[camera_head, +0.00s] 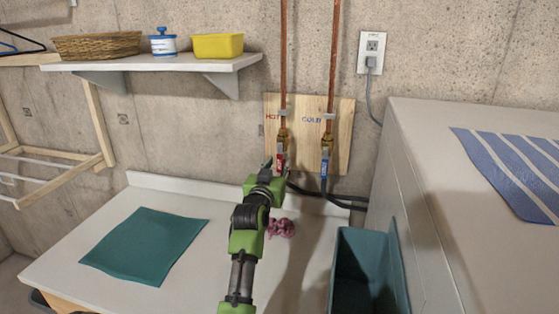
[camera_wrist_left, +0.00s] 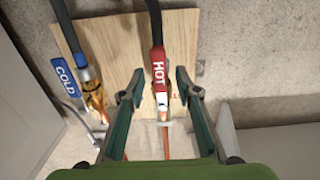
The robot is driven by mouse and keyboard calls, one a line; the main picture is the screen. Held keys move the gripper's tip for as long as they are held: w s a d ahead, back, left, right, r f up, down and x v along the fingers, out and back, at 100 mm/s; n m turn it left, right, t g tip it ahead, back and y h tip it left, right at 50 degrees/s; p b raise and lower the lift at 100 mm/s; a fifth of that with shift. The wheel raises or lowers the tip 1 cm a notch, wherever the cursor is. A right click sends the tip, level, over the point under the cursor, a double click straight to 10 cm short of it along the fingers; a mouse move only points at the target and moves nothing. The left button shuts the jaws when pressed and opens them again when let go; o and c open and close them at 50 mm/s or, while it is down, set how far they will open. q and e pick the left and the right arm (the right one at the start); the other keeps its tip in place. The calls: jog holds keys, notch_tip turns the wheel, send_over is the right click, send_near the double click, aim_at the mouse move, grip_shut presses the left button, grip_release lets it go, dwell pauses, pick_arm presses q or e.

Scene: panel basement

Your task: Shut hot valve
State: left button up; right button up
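The hot valve's red handle (camera_head: 281,161) hangs down below its brass body on the wooden board, under the word HOT, in line with its copper pipe. In the left wrist view the red handle (camera_wrist_left: 159,77), lettered HOT, lies between my left fingers, with gaps on both sides. My left gripper (camera_head: 271,167) is open at the handle in the head view and partly covers its lower end; the open fingers also show in the wrist view (camera_wrist_left: 158,88). The cold valve's blue handle (camera_head: 324,163) hangs down to the right. My right gripper is not in view.
The wooden board (camera_head: 343,125) carries both pipes. Dark hoses (camera_head: 345,202) run below the valves. A pink crumpled item (camera_head: 282,228) and a teal cloth (camera_head: 146,245) lie on the white counter (camera_head: 195,287). A teal bin (camera_head: 362,282) and a white appliance (camera_head: 420,150) stand right.

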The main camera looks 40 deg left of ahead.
pick_arm(q)
jog(key=shift+x, duration=0.8)
jog(key=shift+w+a, duration=0.1)
jog(key=shift+w, duration=0.1)
grip_shut()
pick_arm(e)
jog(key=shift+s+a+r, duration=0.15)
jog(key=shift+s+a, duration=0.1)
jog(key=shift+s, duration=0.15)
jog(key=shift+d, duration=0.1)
